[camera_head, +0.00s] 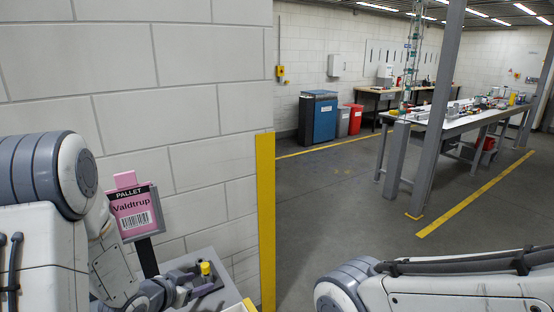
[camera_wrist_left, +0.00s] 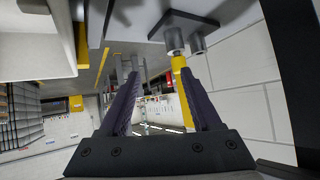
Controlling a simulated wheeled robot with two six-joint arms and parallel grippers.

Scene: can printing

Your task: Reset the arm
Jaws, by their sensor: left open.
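My left arm comes in from the left in the head view. Its gripper (camera_head: 185,288) is low in the picture, by a grey surface with a small dark tray (camera_head: 208,284). In the left wrist view its two dark fingers (camera_wrist_left: 157,68) stand apart with nothing held between them. That view looks upside down. My right arm shows at the bottom right of the head view, and its gripper is out of view.
A pink pallet sign (camera_head: 132,212) stands close beside the left arm, against the white block wall (camera_head: 190,90). A yellow-topped item (camera_head: 205,268) is at the tray. A yellow post (camera_head: 265,220) rises nearby. A workbench (camera_head: 455,118) stands beyond open floor.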

